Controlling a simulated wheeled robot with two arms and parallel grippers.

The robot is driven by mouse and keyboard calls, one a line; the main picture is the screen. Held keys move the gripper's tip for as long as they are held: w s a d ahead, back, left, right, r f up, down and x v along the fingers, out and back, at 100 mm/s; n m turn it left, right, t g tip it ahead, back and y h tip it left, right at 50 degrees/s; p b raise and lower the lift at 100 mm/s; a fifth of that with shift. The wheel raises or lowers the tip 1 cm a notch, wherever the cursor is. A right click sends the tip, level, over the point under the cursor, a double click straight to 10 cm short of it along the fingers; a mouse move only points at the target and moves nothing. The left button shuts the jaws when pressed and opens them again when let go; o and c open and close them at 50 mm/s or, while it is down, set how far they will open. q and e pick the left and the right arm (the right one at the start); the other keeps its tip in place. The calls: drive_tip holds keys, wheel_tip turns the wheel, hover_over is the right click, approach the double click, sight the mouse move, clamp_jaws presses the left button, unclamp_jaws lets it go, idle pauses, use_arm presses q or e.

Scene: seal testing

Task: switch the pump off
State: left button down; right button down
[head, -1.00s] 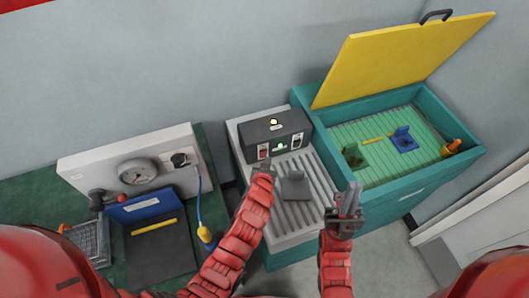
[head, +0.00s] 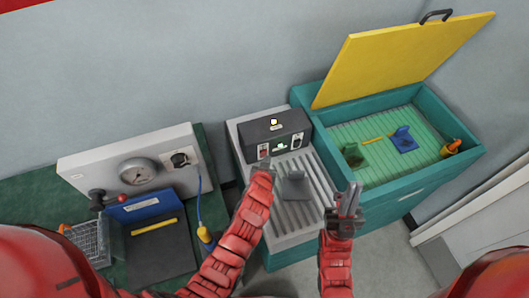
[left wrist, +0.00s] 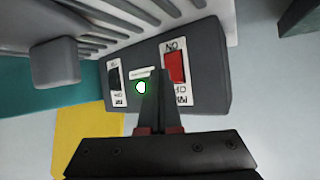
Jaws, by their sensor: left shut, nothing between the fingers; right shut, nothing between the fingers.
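A dark control box (head: 274,132) stands at the back of the ribbed grey tray. In the left wrist view it (left wrist: 213,83) shows a red rocker switch (left wrist: 176,68), a black rocker switch (left wrist: 115,78) and a lit, green-ringed lamp (left wrist: 141,87) between them. Which switch is the pump's cannot be read. My left gripper (head: 262,168) is shut and empty at the box's front, below the red switch. In the wrist view its fingertips (left wrist: 158,72) are close beside the red switch; contact cannot be told. My right gripper (head: 348,190) is shut and empty, right of the tray.
The ribbed tray (head: 308,212) holds a small grey block (head: 294,187). A teal tank (head: 400,187) with a raised yellow lid (head: 400,58) stands right, with small items inside. A white gauge panel (head: 88,170) with a red-knobbed lever stands left.

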use_arm(q)
drive_tip(key=shift+w+a, duration=0.1)
drive_tip(key=shift+w, duration=0.15)
drive_tip(key=shift+w+a, duration=0.1)
drive_tip(key=shift+w, duration=0.15)
idle(0.8)
drive_tip(key=shift+s, duration=0.1)
drive_tip(key=shift+s+d+f+b, duration=0.15)
drive_tip(key=shift+s+d+b, duration=0.05)
drive_tip(key=shift+s+b, duration=0.25)
drive_tip(key=shift+s, duration=0.2)
